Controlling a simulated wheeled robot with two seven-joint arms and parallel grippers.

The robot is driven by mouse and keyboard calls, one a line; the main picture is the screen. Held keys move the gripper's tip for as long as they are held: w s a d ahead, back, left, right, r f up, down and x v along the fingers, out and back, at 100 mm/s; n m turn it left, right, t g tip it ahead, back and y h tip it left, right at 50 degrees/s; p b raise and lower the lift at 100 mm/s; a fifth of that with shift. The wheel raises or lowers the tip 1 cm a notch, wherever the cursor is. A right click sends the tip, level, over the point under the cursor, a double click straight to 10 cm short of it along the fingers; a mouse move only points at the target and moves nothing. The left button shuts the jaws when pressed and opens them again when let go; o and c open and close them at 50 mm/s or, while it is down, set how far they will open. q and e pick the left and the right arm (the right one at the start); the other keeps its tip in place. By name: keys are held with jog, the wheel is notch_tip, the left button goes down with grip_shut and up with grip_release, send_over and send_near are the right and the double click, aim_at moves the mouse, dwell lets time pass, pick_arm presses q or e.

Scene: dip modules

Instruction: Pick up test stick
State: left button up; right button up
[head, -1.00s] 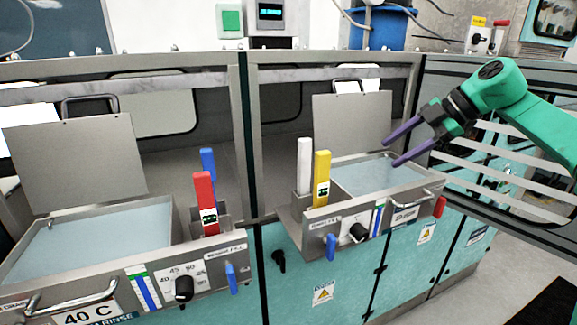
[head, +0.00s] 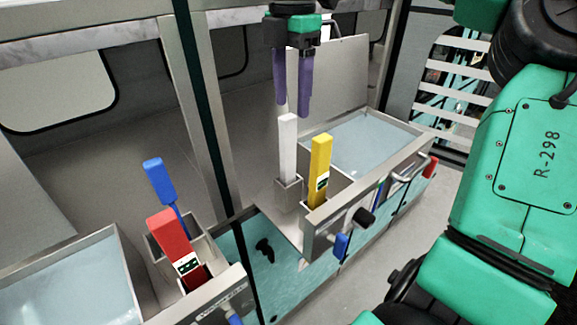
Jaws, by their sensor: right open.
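Several test sticks stand upright in holders beside the baths; which one the task means I cannot tell. The white stick (head: 287,150) and the yellow stick (head: 320,168) stand next to the right bath. The red stick (head: 172,240) and the blue stick (head: 160,182) stand next to the left bath. My right gripper (head: 291,112) points down with its purple fingers apart. It is empty, with its tips at about the top of the white stick in the picture; its exact depth is unclear. My left gripper is not in view.
The right bath (head: 422,133) and the left bath (head: 112,245) hold pale liquid. A raised metal lid (head: 335,85) stands behind the right bath. A frame post (head: 195,120) rises left of the gripper. The floor (head: 395,237) is clear in front.

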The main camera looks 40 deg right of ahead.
aim_at(288, 116)
jog(key=f+p, duration=0.1)
jog(key=f, duration=0.3)
jog(key=w+f+p, duration=0.1)
jog(key=f, duration=0.1)
jog(key=shift+a+f+p, duration=0.2)
jog(key=shift+f+p, duration=0.1)
jog(key=shift+p, duration=0.05)
jog(key=shift+s+d+f, duration=0.1)
jog(key=shift+s+f, duration=0.1)
jog(key=shift+f, duration=0.05)
jog(key=shift+c, duration=0.6)
jog(key=shift+w, duration=0.1)
grip_shut()
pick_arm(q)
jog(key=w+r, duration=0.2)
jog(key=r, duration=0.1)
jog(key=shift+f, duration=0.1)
